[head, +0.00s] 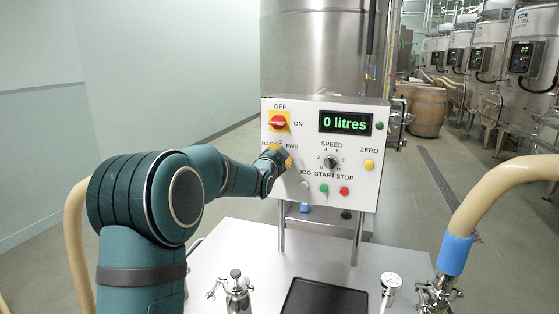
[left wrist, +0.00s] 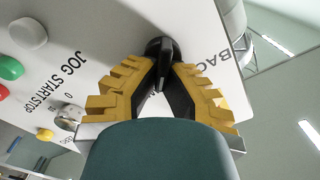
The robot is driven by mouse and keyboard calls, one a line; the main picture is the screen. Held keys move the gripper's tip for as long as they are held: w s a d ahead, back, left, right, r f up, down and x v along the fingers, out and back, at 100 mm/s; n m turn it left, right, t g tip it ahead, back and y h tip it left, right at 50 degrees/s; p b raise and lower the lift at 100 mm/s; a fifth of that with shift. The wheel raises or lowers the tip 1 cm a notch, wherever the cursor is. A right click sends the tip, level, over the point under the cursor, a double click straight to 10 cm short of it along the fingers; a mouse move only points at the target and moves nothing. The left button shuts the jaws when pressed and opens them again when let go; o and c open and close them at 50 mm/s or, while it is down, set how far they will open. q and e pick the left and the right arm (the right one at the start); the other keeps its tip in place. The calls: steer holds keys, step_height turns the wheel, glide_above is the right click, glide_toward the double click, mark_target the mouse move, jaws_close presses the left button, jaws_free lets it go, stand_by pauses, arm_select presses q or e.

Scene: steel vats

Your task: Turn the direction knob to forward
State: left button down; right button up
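The direction knob (left wrist: 162,62) is black and sits on the white control panel (head: 311,111). In the left wrist view it lies between the tips of my left gripper (left wrist: 164,68), whose yellow-backed fingers with black pads close in on it from both sides and appear to touch it. In the head view my left gripper (head: 281,155) is at the panel's left side, below the OFF/ON switch, and hides the knob. The BACK and FWD labels partly show there. I cannot tell which mark the knob points to. My right gripper is out of view.
The red OFF/ON switch (head: 278,121), display reading 0 litres (head: 345,123), speed knob (head: 330,162), yellow zero button (head: 369,165), green start button (head: 324,188) and red stop button (head: 344,190) are nearby. A steel table (head: 245,255) with fittings stands below.

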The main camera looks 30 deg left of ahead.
arm_select(q)
steer(key=shift+r, duration=0.1)
stand_by(0.3)
steer(key=c, duration=1.1)
jaws_free()
steer(key=v, duration=1.2)
